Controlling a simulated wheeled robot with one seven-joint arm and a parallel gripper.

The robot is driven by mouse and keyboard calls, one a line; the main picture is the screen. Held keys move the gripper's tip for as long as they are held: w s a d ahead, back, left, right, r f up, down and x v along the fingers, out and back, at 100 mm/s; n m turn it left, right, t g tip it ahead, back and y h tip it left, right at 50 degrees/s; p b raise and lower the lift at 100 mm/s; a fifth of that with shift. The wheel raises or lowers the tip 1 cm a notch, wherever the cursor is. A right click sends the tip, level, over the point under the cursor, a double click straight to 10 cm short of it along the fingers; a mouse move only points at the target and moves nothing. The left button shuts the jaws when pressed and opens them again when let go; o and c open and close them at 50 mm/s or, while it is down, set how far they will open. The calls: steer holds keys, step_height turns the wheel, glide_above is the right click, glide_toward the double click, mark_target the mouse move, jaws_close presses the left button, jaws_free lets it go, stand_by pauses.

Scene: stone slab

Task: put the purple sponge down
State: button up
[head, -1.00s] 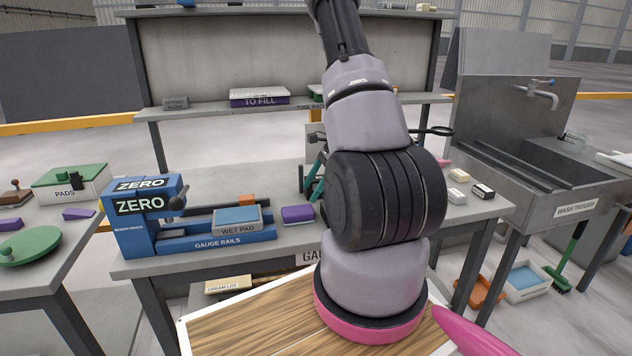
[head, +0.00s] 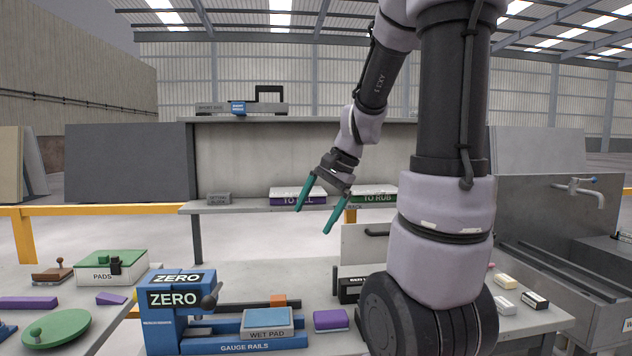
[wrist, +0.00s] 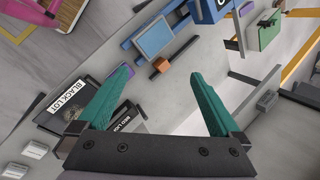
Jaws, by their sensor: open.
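A purple sponge (head: 331,319) with a paler underside lies on the bench just right of the wet pad (head: 266,335). Other purple pieces lie on the left table, one long (head: 28,302) and one smaller (head: 111,298); I cannot tell which one the task means. My gripper (head: 313,220) is open and empty, raised above the bench in front of the shelf, its teal fingers pointing down. In the wrist view the open fingers (wrist: 161,72) have nothing between them.
The blue gauge rails (head: 245,347) and ZERO stand (head: 175,310) are left of the sponge. Dark lot boxes (wrist: 77,102) stand on the bench. The shelf (head: 240,208) holds purple and green boxes. A wash trough (head: 570,250) is at right.

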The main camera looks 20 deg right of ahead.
steer(key=s+a+r+n+t+h, duration=0.1)
steer(key=s+a+r+n+t, duration=0.1)
steer(key=s, duration=0.4)
steer(key=s+a+r+n+t+h, duration=0.1)
steer(key=s+a+r+n, duration=0.2)
steer(key=s+r+n, duration=0.2)
step_height(320, 180, up, 3)
steer(key=shift+s+a+f+t, duration=0.2)
steer(key=shift+s+t, duration=0.2)
steer(key=shift+s, duration=0.2)
steer(key=shift+w+d, duration=0.1)
steer(key=shift+w, duration=0.05)
